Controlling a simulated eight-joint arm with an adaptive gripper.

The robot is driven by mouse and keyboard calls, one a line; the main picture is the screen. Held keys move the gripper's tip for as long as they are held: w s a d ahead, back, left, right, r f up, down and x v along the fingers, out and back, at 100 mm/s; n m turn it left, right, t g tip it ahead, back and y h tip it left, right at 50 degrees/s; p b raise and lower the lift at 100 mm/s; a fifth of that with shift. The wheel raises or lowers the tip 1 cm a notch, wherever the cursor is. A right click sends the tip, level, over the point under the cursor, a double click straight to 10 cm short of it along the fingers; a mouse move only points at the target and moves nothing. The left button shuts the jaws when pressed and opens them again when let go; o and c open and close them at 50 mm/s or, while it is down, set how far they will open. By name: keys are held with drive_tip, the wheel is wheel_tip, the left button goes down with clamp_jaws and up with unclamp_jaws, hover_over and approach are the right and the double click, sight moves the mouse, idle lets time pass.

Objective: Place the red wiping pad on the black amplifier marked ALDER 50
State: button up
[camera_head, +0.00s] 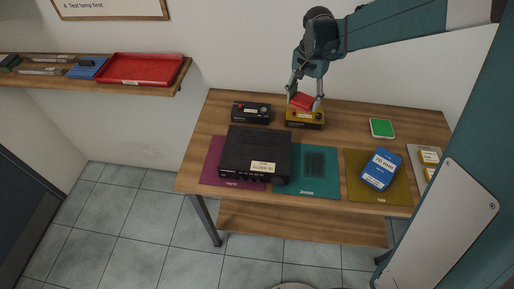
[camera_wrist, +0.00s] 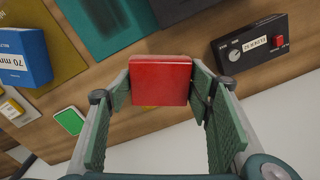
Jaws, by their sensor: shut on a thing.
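The red wiping pad (camera_head: 302,101) is held between the fingers of my gripper (camera_head: 305,98), at the back of the table. The pad also shows in the wrist view (camera_wrist: 160,78), gripped at both sides by the green fingers. In the head view it overlaps the top of a yellow box; I cannot tell the gap between them. The black amplifier (camera_head: 250,150) stands on the table, in front and left of my gripper, partly over a purple mat and a teal mat. Its pale label (camera_head: 262,167) is too small to read surely. Its top looks bare.
A small black box with a red button (camera_head: 251,112) stands behind the amplifier. The yellow box (camera_head: 304,122) is below my gripper. A green pad (camera_head: 382,128) and a blue box (camera_head: 381,169) are at right. A red tray (camera_head: 140,69) sits on the wall shelf.

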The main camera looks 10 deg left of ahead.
drive_tip(key=s+a+r+n, duration=0.1)
drive_tip(key=s+a+n, duration=0.4)
drive_tip(key=s+a, duration=1)
drive_tip(key=shift+s+a, duration=0.2)
drive_tip(key=shift+a, duration=0.05)
hover_over(257, 148)
drive_tip(key=shift+f, duration=2.9)
drive_tip(key=shift+f, duration=2.05)
drive_tip(key=shift+f, duration=0.15)
